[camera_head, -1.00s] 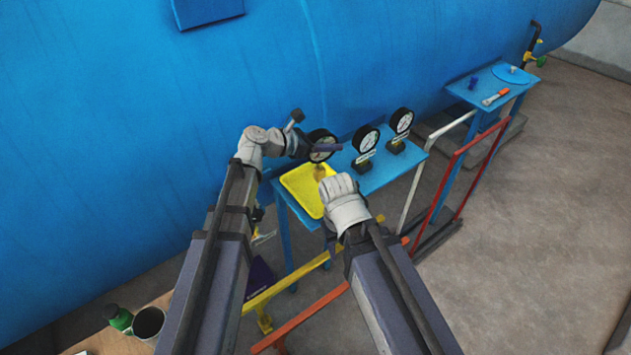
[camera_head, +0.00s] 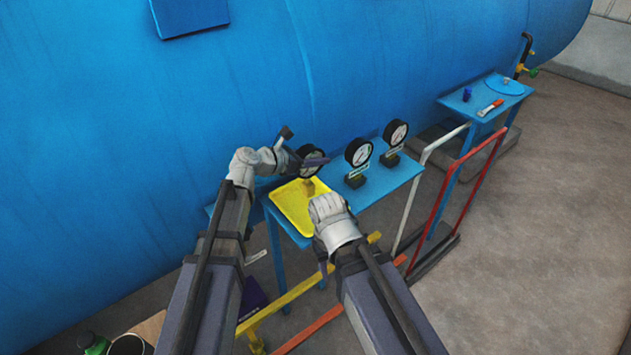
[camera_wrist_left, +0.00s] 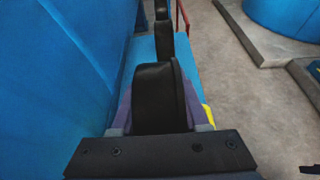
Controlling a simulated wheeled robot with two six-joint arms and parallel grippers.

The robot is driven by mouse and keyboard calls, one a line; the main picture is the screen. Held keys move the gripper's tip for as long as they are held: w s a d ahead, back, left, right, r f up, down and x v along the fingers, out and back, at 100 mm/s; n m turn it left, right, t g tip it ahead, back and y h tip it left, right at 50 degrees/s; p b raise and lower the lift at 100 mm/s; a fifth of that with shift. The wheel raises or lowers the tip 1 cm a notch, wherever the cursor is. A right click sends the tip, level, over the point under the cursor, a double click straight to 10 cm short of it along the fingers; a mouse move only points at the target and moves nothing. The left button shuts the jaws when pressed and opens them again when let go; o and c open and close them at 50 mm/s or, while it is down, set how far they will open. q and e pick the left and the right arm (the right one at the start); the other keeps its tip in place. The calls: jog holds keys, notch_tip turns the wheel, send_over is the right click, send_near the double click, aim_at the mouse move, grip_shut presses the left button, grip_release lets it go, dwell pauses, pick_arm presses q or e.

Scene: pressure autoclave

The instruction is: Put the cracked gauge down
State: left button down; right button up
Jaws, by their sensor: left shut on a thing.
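A round gauge with a black rim and a brass stem (camera_head: 309,186) is held in my left gripper (camera_head: 312,163), above the far part of the yellow tray (camera_head: 290,206). The gauge (camera_wrist_left: 160,97) fills the middle of the left wrist view, between the fingers. Cracks on its face cannot be made out. Whether its stem touches the tray I cannot tell. My right arm ends in front of the tray's near right side, and its fingertips are hidden. Two more gauges, a middle one (camera_head: 359,152) and a right one (camera_head: 396,132), stand upright on holders on the blue table (camera_head: 386,181).
The large blue vessel (camera_head: 200,90) rises close behind the table. Red, white and yellow rails stand in front. A green bottle (camera_head: 92,343) is at the lower left.

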aim_at(316, 172)
pick_arm(q)
jog(key=shift+f+b, duration=2.05)
jog(key=shift+f, duration=0.55)
pick_arm(e)
jog(key=shift+f, duration=2.6)
pick_arm(q)
jog(key=shift+f, duration=0.15)
jog(key=shift+c, duration=2)
grip_release()
pick_arm(e)
jog(key=shift+f, duration=0.15)
pick_arm(q)
jog(key=shift+s+a+r, duration=0.15)
jog(key=shift+r, duration=0.2)
jog(key=p+v, duration=0.4)
jog(key=v, duration=0.7)
jog(key=shift+a+p, duration=0.25)
jog(key=shift+p, duration=0.05)
pick_arm(e)
jog(key=shift+r, duration=2.45)
